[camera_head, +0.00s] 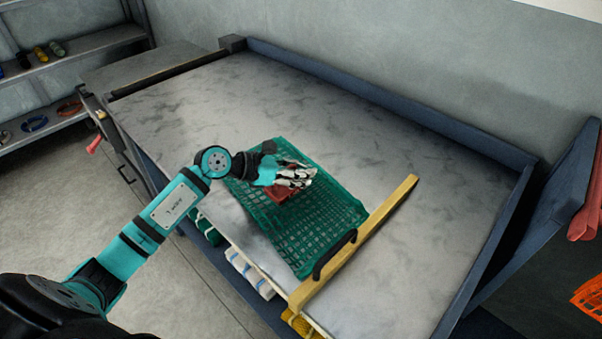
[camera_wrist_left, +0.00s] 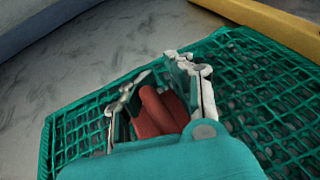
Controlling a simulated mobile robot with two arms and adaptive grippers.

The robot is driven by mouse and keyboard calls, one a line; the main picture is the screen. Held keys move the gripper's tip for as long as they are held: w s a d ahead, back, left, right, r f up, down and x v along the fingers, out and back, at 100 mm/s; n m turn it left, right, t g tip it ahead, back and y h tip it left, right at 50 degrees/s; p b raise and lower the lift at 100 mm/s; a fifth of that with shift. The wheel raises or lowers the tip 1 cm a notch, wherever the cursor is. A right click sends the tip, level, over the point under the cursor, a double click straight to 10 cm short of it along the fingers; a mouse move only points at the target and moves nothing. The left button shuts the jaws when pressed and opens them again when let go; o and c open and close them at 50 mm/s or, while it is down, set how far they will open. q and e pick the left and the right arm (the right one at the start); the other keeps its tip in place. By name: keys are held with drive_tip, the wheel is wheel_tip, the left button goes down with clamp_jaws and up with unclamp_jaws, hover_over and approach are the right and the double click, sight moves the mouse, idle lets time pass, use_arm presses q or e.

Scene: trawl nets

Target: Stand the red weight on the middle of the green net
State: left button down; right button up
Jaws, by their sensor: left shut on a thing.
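The green net (camera_head: 318,213) lies flat on the grey table top, and its mesh fills much of the left wrist view (camera_wrist_left: 262,92). The red weight (camera_head: 281,194) is over the middle part of the net, partly hidden by my gripper. My left gripper (camera_head: 297,177) is shut on the red weight, which shows between its fingers in the left wrist view (camera_wrist_left: 160,110). I cannot tell whether the weight's underside touches the net. My right gripper is not in view.
A yellow bar (camera_head: 375,226) lies along the net's right side, with a dark handle (camera_head: 335,254) beside it. Blue rails (camera_head: 400,112) edge the grey table (camera_head: 250,95). Shelves (camera_head: 75,50) with small items stand at left. The table beyond the net is clear.

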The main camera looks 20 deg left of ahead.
use_arm(q)
drive_tip(key=c, duration=1.6)
unclamp_jaws()
drive_tip(key=shift+s+d+f+g, duration=0.1)
drive_tip(key=shift+s+f+g, duration=0.1)
drive_tip(key=shift+f, duration=0.4)
drive_tip(key=shift+s+d+f+g, duration=0.1)
drive_tip(key=shift+s+f, duration=0.1)
drive_tip(key=shift+f, duration=0.35)
drive_tip(key=o, duration=0.6)
drive_tip(key=shift+w, duration=0.1)
drive_tip(key=shift+c, duration=0.2)
drive_tip(key=shift+r, duration=0.3)
drive_tip(key=shift+w+r+p, duration=0.1)
drive_tip(key=shift+r+p, duration=0.35)
drive_tip(key=shift+p, duration=0.25)
drive_tip(key=b+v, duration=0.2)
drive_tip(key=v, duration=0.9)
drive_tip(key=shift+a+f, duration=0.1)
drive_tip(key=shift+a, duration=0.15)
drive_tip(key=shift+s+a+r, duration=0.2)
drive_tip(key=shift+a+r, duration=0.05)
drive_tip(key=shift+r, duration=0.15)
drive_tip(key=shift+a, duration=0.1)
